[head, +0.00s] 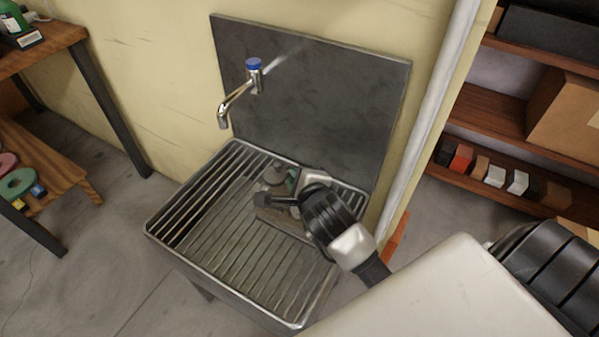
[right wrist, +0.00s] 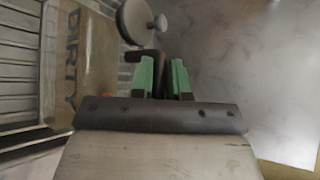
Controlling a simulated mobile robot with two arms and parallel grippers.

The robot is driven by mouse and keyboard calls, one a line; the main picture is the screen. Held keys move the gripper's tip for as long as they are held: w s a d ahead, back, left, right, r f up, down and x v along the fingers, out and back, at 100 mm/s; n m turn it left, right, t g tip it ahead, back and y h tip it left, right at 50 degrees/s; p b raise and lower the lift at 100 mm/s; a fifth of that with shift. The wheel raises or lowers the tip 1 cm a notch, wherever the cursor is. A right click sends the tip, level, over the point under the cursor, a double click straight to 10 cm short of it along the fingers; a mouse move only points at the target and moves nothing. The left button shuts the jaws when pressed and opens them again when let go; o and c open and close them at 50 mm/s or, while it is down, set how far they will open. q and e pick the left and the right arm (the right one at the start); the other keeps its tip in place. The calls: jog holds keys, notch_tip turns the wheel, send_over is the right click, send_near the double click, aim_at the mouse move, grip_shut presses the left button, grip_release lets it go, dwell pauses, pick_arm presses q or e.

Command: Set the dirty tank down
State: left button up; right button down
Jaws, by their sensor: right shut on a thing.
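The dirty tank (head: 279,220) is a brownish see-through box over the right part of the slatted metal sink (head: 165,232). In the right wrist view the tank (right wrist: 98,65) shows at the left, with "DIRTY" on its side and a round grey cap (right wrist: 134,20) near it. My right gripper (head: 287,186) is at the tank's top, its green fingers (right wrist: 163,75) shut on its dark handle. The arm and gripper hide much of the tank. I cannot tell whether its underside touches the slats. My left gripper is not in view.
A chrome tap (head: 238,97) with a blue top stands out over the sink from a dark back panel (head: 310,105). A pale pipe (head: 425,125) runs beside the panel. Shelves with boxes (head: 570,120) are at the right, a wooden bench (head: 45,50) at the left. The sink's left and front slats are clear.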

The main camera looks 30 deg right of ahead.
jog(key=shift+f, duration=0.6)
jog(key=c, duration=1.1)
grip_release()
jog(key=shift+f, duration=0.15)
jog(key=p+v, duration=0.1)
jog(key=v, duration=1.1)
jog(key=shift+s, duration=0.15)
